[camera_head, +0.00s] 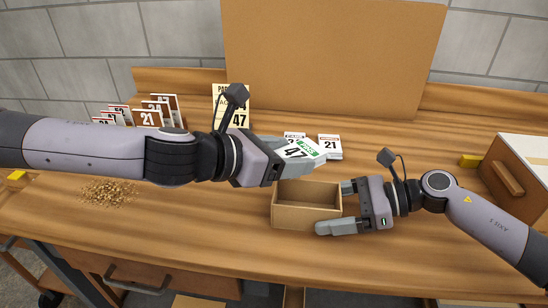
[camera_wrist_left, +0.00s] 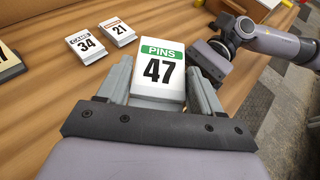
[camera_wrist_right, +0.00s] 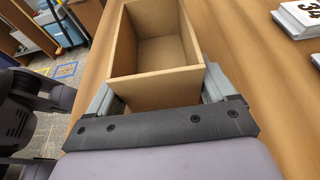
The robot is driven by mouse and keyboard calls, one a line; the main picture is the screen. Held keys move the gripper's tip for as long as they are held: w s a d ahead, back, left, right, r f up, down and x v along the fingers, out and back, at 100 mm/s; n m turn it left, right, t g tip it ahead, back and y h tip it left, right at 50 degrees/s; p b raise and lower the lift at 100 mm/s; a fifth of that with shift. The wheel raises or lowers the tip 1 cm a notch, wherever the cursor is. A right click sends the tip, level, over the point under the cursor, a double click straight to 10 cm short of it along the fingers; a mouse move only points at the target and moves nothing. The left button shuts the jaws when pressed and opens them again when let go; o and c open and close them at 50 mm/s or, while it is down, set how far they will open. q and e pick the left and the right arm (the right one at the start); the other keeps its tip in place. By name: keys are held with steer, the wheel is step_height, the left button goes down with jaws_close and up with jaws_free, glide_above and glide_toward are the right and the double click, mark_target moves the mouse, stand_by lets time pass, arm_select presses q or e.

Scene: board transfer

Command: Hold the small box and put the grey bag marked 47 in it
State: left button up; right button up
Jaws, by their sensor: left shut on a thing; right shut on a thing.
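The grey bag marked 47 (camera_head: 300,151), with a green PINS band, is held in my left gripper (camera_head: 284,160). It is tilted above the back edge of the small box and also shows between both fingers in the left wrist view (camera_wrist_left: 158,72). The small box (camera_head: 305,217) is open-topped brown board and stands on the table. My right gripper (camera_head: 340,207) is shut on its right end. In the right wrist view the box (camera_wrist_right: 153,88) looks empty, with one finger at each side.
Two other bags, marked 34 (camera_wrist_left: 86,46) and 21 (camera_head: 330,144), lie behind the box. A yellow sheet (camera_head: 231,101) and several numbered cards (camera_head: 147,117) stand at the back left. A tan pile (camera_head: 108,192) lies left; a brown cabinet (camera_head: 512,178) stands right.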

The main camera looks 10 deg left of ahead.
mark_target(307, 155)
arm_select(q)
steer(key=shift+d+r+m+g+h, duration=0.25)
steer(key=shift+d+m+g+h, duration=0.05)
steer(key=shift+d+m+g, duration=0.2)
steer(key=shift+d+r+m+g+h, duration=0.2)
steer(key=shift+d+m+g+h, duration=0.1)
steer(key=shift+d+m+g, duration=0.15)
steer(key=shift+s+d+m+g+h, duration=0.2)
steer(key=shift+d+m+g+h, duration=0.45)
steer(key=shift+m+g, duration=0.25)
steer(key=shift+s+d+m+g+h, duration=0.1)
steer(key=shift+d+m+g+h, duration=0.15)
steer(key=shift+m+g, duration=0.6)
steer(key=shift+a+f+m+g, duration=0.1)
steer(key=shift+m+g, duration=0.4)
steer(key=shift+g, duration=0.3)
steer(key=shift+a+f+m+g, duration=0.1)
steer(key=shift+a+m+g, duration=0.45)
steer(key=shift+m+g, duration=0.05)
steer(key=shift+w+a+m+g, duration=0.15)
steer(key=shift+a+g, duration=0.1)
steer(key=shift+a, duration=0.25)
steer(key=shift+w+a+m+g, duration=0.15)
steer(key=shift+a+g, duration=0.1)
steer(key=shift+a, duration=0.2)
steer(key=shift+a+f, duration=0.1)
steer(key=shift+f, duration=2.25)
steer(key=shift+f, duration=0.8)
